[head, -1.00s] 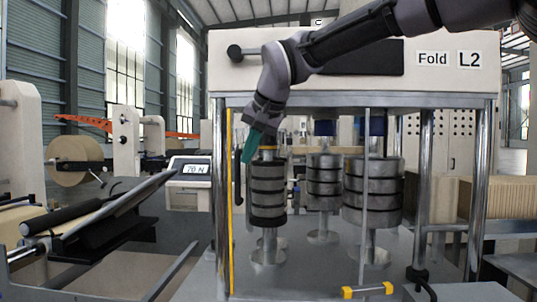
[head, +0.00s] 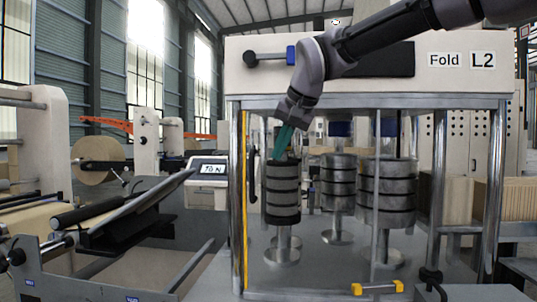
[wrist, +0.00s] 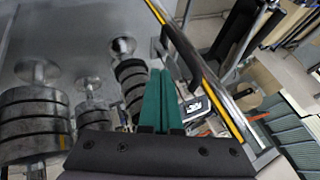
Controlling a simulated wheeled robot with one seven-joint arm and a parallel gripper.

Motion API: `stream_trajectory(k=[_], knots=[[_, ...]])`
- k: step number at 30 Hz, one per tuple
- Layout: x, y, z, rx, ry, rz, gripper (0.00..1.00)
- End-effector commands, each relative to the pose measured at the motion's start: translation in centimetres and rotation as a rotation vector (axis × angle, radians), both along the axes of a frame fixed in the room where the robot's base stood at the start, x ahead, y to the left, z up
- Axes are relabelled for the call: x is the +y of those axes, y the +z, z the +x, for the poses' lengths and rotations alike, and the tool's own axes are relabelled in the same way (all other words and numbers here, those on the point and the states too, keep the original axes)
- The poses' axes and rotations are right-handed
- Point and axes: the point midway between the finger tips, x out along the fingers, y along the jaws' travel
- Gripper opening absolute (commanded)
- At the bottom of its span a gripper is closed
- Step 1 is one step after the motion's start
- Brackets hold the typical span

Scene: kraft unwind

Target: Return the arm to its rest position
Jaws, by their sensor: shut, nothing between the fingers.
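My gripper (head: 281,141) hangs from my arm in front of the machine labelled Fold L2 (head: 290,75). Its teal fingers point down and slightly left, and they are together with nothing between them. In the head view the fingertips overlap the top of the left banded roller stack (head: 283,192); I cannot tell whether they touch it. In the wrist view the teal fingers (wrist: 160,100) are closed side by side, next to a dark banded stack (wrist: 131,85).
More banded stacks (head: 387,190) stand inside the machine frame. A yellow-edged post (head: 246,200) rises at its left. A display (head: 207,169) and a paper roll (head: 98,158) stand further left. A yellow-ended bar (head: 377,288) lies at the front.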

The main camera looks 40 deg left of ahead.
Motion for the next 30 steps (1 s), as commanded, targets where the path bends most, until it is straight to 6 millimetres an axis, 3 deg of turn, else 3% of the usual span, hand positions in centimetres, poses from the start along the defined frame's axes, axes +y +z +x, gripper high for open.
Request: stream_trajectory(k=[1, 9, 15, 22, 26, 29, 30], knots=[[-0.6, 1.2, -0.4, -0.003, 0.002, 0.006, 0.0], [-3.7, 5.3, -1.3, -0.002, 0.0, 0.003, 0.0], [-4.8, 6.8, -1.6, -0.002, 0.0, 0.001, 0.0], [-5.1, 7.0, -1.6, -0.001, -0.002, 0.0, 0.0], [-7.1, 7.3, 0.3, -0.008, -0.028, -0.002, 0.0], [-11.5, 7.8, 3.7, -0.019, -0.08, -0.01, 0.0], [-13.8, 7.9, 5.3, -0.023, -0.107, -0.015, 0.0]])
